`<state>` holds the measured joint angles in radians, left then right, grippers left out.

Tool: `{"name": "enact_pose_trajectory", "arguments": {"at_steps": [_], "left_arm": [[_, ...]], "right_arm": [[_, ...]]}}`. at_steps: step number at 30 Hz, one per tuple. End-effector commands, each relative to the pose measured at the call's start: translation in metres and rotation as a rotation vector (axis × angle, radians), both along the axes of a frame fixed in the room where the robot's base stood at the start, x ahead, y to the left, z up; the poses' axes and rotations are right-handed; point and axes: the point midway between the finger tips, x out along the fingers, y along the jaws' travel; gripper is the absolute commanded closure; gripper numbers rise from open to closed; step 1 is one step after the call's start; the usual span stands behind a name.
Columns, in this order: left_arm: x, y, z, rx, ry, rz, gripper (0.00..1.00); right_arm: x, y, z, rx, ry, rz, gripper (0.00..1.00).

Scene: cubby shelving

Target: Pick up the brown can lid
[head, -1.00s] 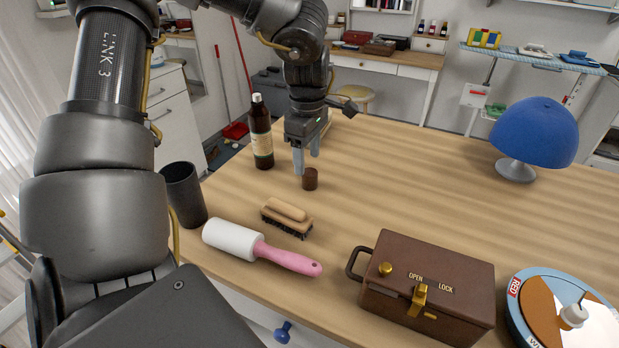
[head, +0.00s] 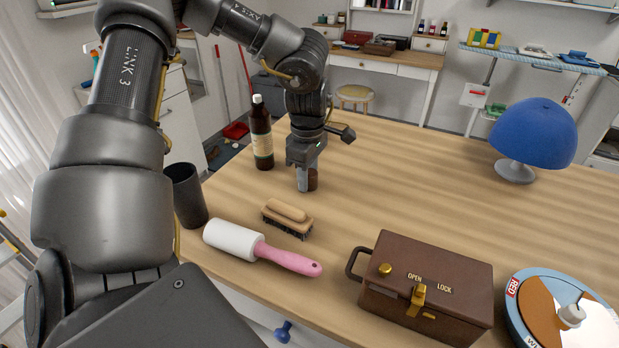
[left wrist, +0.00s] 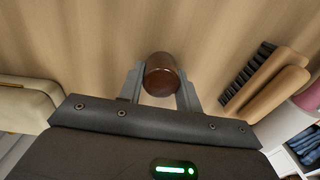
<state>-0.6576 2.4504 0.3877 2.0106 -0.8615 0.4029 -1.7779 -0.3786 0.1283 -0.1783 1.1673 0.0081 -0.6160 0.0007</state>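The brown can lid (head: 313,180) is a small, dark brown cylinder standing on the wooden table, just in front of the bottle. My left gripper (head: 304,182) points down at it, and a grey finger hides its left part in the head view. In the left wrist view the lid (left wrist: 162,75) sits between the two fingertips (left wrist: 161,88), very close to both. I cannot tell whether the fingers press on it or only stand around it. It appears to rest on the table. My right gripper is not in view.
A dark bottle (head: 262,135) stands close to the left of my gripper. A wooden brush (head: 287,217), a lint roller (head: 262,248) and a black cup (head: 186,195) are nearer. A brown case (head: 428,285) and a blue lamp (head: 534,135) are to the right. The table's middle is clear.

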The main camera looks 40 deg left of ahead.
Motion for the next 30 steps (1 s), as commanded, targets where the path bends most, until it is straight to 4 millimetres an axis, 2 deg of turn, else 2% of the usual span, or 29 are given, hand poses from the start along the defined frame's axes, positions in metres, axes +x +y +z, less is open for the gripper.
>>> {"name": "enact_pose_trajectory", "arguments": {"at_steps": [1, 4, 5, 14, 19, 23, 30], "left_arm": [[0.000, 0.000, 0.000, 0.000, -0.001, 0.000, 0.74], [0.000, 0.000, 0.000, 0.000, -0.001, 0.000, 0.87], [0.000, 0.000, 0.000, 0.000, -0.001, 0.000, 0.88], [0.000, 0.000, 0.002, 0.000, -0.001, 0.000, 0.88], [0.001, 0.000, 0.013, 0.002, -0.002, 0.000, 0.88], [0.001, 0.000, 0.036, 0.002, -0.006, 0.000, 0.88], [0.001, 0.000, 0.103, 0.003, -0.007, 0.001, 0.88]], "right_arm": [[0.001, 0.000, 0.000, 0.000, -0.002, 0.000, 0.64], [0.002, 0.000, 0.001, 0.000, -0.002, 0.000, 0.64], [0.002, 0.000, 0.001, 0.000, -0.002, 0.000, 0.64], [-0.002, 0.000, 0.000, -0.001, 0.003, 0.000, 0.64], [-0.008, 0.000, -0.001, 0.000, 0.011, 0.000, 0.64], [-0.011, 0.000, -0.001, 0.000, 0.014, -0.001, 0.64], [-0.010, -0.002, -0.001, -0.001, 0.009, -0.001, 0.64]]}}
